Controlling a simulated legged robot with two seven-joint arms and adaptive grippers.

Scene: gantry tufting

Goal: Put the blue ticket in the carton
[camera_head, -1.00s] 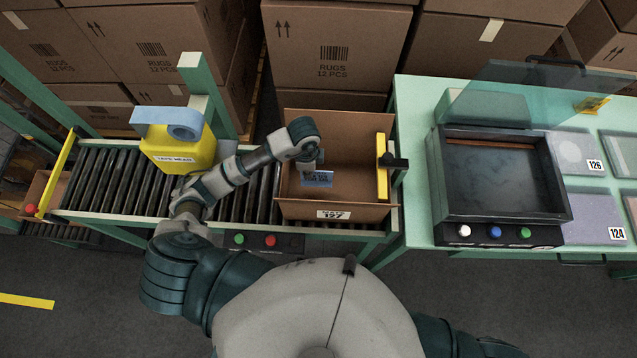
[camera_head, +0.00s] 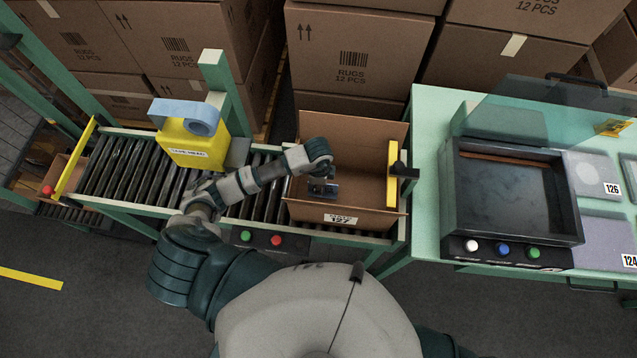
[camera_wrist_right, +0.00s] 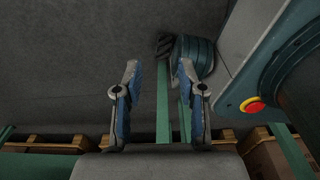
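The open carton (camera_head: 348,220), with a white label reading 127, sits on the roller conveyor. My left arm reaches in from the left, and its gripper (camera_head: 322,184) is low inside the carton opening. A small dark blue-grey patch (camera_head: 330,191) at the fingers may be the blue ticket. I cannot tell whether the fingers hold it or it lies below them. My right gripper (camera_wrist_right: 158,68) is open and empty over the dark floor in the right wrist view; it is not visible in the head view.
A yellow tape machine (camera_head: 190,148) with a blue roll stands left of the carton. A yellow bar (camera_head: 391,172) is at the carton's right end. A green table (camera_head: 428,190) with a dark tray (camera_head: 512,195) stands to the right. Stacked rug boxes (camera_head: 355,70) fill the back.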

